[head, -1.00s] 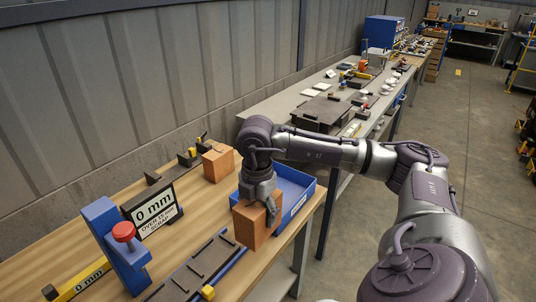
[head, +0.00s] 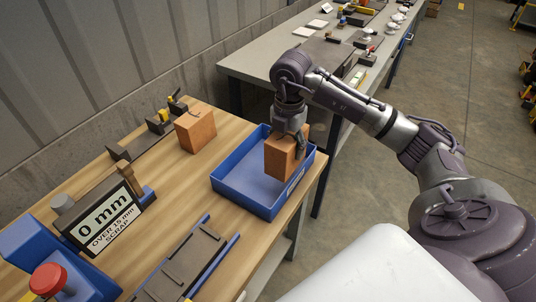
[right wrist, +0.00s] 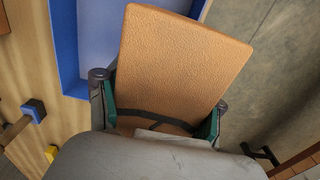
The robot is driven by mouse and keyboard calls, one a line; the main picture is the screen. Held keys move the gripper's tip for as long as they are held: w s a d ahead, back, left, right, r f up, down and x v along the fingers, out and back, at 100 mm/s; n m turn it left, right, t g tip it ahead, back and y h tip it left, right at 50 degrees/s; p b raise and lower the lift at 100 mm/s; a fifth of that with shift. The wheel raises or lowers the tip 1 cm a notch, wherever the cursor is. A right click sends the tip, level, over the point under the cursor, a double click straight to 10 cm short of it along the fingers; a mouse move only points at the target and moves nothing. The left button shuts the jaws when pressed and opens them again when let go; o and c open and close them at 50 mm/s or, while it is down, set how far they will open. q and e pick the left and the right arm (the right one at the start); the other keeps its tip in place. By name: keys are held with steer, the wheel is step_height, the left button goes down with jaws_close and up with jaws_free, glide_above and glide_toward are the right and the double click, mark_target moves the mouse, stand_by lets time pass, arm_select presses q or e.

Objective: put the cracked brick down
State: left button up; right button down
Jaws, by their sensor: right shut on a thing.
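My right gripper (head: 291,137) is shut on an orange-brown brick (head: 281,161), holding it from above at the right part of a blue tray (head: 228,191). The brick overlaps the tray's inside and right wall in the head view; I cannot tell whether it touches the tray. In the right wrist view the brick (right wrist: 178,62) sits between both fingers, with dark lines across its face near the palm. The blue tray (right wrist: 67,45) shows behind it. A second brick (head: 195,133) stands on the wooden bench, a dark mark on top. My left gripper is out of view.
A sign reading "0 mm, over 15 mm scrap" (head: 108,222) and a red button (head: 47,279) stand at the left front. A dark rail fixture (head: 182,262) lies in front of the tray. A grey bench (head: 250,62) with parts stands behind.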

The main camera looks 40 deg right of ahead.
steer(key=w+a+f, duration=0.1)
steer(key=f, duration=0.1)
steer(key=w+a+f+p, duration=0.1)
steer(key=w+f, duration=0.1)
steer(key=f, duration=0.1)
steer(key=w+f, duration=0.2)
steer(key=shift+w+a+f+p, duration=0.2)
steer(key=shift+w+a+p, duration=0.05)
steer(key=shift+a+p, duration=0.15)
steer(key=shift+f, duration=0.15)
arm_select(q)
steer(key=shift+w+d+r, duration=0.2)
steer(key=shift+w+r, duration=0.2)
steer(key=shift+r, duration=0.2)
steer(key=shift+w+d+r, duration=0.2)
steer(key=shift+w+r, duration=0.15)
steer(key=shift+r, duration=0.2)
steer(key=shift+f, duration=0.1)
arm_select(e)
steer(key=shift+f, duration=0.1)
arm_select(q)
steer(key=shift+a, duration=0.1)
arm_select(e)
steer(key=shift+c, duration=0.8)
jaws_free()
